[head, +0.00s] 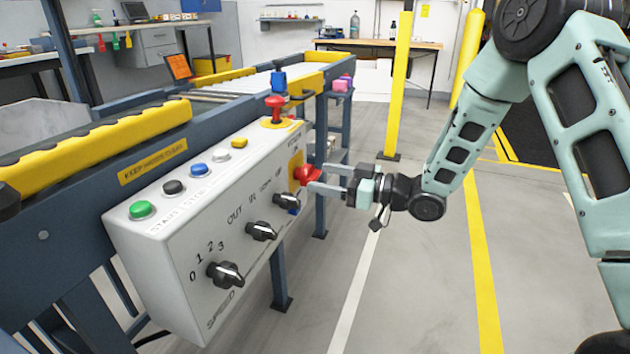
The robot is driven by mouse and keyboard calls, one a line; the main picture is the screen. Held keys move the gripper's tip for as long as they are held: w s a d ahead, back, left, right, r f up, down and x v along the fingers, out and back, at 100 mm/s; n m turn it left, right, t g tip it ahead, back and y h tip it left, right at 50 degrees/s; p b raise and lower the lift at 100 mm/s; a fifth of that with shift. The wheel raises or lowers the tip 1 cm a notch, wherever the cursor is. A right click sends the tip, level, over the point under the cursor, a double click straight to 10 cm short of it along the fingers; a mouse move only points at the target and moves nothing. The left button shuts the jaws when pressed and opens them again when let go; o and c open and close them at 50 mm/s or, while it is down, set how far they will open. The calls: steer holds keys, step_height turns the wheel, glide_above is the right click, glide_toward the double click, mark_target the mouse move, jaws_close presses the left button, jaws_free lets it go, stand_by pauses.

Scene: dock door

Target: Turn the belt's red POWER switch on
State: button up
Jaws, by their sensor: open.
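The red POWER switch (305,174) sits on a yellow plate at the right end of the control box's front face. My gripper (322,186) is at the switch, reaching in from the right, with its two fingers apart and pointing left. The fingertips overlap the red handle in the head view; I cannot tell whether they touch it. The lower part of the switch and its plate is partly hidden by the fingers. The white control box (150,240) is fixed to the side of the belt (230,90).
The box top carries a green button (142,210), black, blue and white buttons, and a red emergency knob (275,108). Three black knobs are on the front, including the speed knob (225,274). A yellow post (400,85) stands behind my gripper. The floor to the right is open.

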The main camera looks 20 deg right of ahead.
mark_target(318, 176)
steer(key=shift+x, duration=1.55)
steer(key=c, duration=1)
